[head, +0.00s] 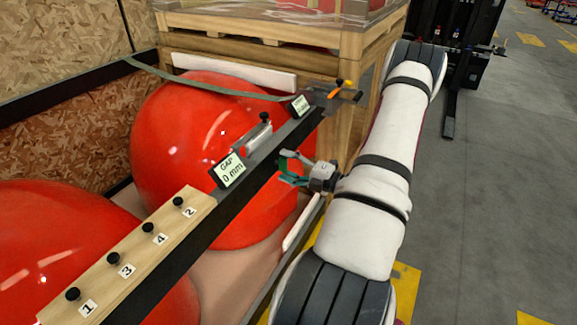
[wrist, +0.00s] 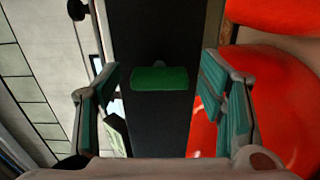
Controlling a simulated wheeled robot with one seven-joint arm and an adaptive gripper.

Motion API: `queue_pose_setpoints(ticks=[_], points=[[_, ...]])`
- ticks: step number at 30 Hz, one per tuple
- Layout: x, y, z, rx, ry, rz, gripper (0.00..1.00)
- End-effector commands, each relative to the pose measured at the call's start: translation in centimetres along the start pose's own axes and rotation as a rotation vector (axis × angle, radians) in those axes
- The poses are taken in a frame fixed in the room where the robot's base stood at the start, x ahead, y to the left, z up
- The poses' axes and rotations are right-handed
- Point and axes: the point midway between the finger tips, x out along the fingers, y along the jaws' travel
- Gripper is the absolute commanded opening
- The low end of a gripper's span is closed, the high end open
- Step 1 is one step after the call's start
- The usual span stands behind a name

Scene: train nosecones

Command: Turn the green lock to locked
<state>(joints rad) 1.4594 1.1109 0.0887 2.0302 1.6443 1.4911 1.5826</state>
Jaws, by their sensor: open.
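The green lock (wrist: 160,78) shows in the wrist view as a short green bar with a small grey round part at its top edge. It sits on the face of a dark beam (wrist: 154,30) and lies crosswise to the beam's length. My gripper (wrist: 161,92) is open, with one teal-padded finger on each side of the lock and visible gaps between. In the head view my gripper (head: 292,168) is at the near side of the dark beam (head: 262,173). I cannot make out the lock there.
Large red nosecones (head: 185,130) lie behind and under the beam. The beam carries a wooden board (head: 150,250) with numbered black knobs and a "GAP 0 mm" sign (head: 229,172). A wooden crate (head: 270,38) stands at the back. The floor at right (head: 500,150) is open.

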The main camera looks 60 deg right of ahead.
Motion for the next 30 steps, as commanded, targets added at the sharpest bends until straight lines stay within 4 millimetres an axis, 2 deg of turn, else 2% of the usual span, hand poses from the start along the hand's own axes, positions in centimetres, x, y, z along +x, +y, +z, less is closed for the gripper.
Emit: queue_pose_setpoints(ticks=[5, 8, 15, 21, 30], points=[[-0.9, 0.0, 0.0, 0.000, -0.001, -0.001, 0.63], [-2.5, 0.0, 0.1, 0.000, -0.003, -0.001, 0.63], [-7.4, -0.1, 0.1, 0.000, -0.003, -0.002, 0.63], [-10.6, -0.1, 0.1, -0.001, -0.002, -0.001, 0.63], [-12.1, 0.0, 0.0, 0.000, 0.000, 0.000, 0.63]])
